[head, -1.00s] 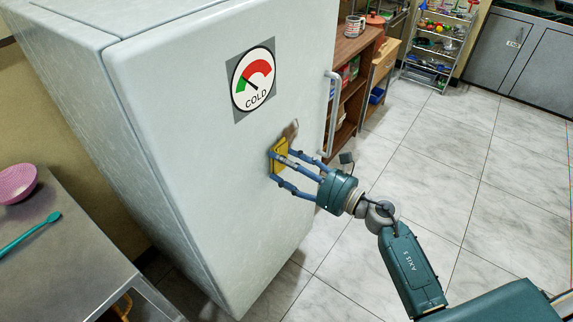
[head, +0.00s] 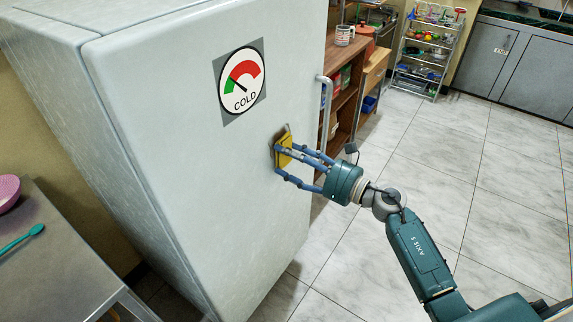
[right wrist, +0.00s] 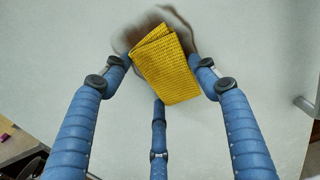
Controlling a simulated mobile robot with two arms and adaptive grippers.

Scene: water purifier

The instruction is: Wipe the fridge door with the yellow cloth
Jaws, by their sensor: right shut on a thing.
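The yellow cloth (head: 284,152) is folded and held up at the fridge door by my right gripper (head: 281,163). In the right wrist view the yellow cloth (right wrist: 168,66) sits between the blue fingers of my right gripper (right wrist: 163,85), flat in front of the pale door. The fridge door (head: 200,170) is white and closed, with a COLD gauge sticker above the cloth. A dark brownish smudge shows on the door around the upper edge of the cloth in the right wrist view. I cannot tell if the cloth touches the door. My left gripper is not in view.
The door's handle (head: 326,110) stands out on its right edge. A metal counter (head: 50,260) with a pink bowl (head: 8,192) and a teal utensil (head: 22,240) is at the left. A wooden shelf (head: 345,100) stands beyond the fridge. The tiled floor at right is clear.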

